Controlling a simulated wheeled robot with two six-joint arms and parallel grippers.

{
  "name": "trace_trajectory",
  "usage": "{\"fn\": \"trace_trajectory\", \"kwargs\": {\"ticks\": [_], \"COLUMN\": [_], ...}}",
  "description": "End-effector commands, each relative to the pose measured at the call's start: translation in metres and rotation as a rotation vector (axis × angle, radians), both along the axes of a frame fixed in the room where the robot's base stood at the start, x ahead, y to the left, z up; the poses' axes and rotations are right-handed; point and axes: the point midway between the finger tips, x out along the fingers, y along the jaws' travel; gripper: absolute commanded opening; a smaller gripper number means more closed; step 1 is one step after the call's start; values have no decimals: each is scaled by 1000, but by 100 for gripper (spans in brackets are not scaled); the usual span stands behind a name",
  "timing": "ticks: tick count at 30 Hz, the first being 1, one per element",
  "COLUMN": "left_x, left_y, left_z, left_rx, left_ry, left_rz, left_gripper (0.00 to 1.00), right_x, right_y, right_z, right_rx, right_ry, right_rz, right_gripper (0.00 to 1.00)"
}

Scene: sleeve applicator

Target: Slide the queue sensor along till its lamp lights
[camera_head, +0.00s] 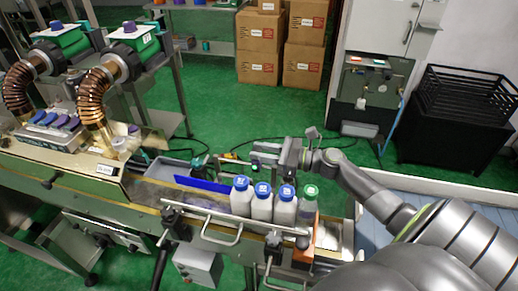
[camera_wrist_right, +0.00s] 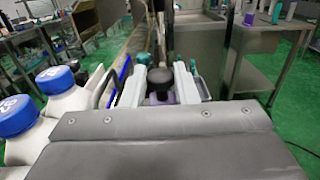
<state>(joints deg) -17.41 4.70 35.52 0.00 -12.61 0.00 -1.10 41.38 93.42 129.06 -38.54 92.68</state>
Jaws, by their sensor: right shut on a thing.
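My right gripper (camera_head: 259,156) reaches in from the right, above the far side of the conveyor. In the right wrist view its two pale fingers (camera_wrist_right: 160,78) are closed on either side of a black round knob (camera_wrist_right: 159,77) with a purple part below it. I take this knob to be the queue sensor's handle. The sensor body is mostly hidden behind the gripper in the head view. My left gripper is in neither view.
Three blue-capped bottles (camera_head: 262,204) and a green-capped bottle (camera_head: 308,207) stand in a row on the conveyor, near an orange piece (camera_head: 304,243). A blue strip (camera_head: 203,184) lies to their left. The sleeve applicator (camera_head: 98,85) stands at the left.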

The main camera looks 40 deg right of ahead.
Motion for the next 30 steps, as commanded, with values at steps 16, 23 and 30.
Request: {"fn": "trace_trajectory", "kwargs": {"ticks": [16,23,30], "left_x": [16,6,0], "left_y": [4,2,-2], "left_z": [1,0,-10], "left_rx": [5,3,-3], "left_ry": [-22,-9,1], "left_rz": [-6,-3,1], "left_gripper": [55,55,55], "right_x": [1,0,-17], "right_y": [1,0,-14], "right_z": [1,1,-2], "right_rx": [4,3,1], "right_ry": [-3,-2,-1], "right_rz": [0,0,0], "right_gripper": [48,48,48]}}
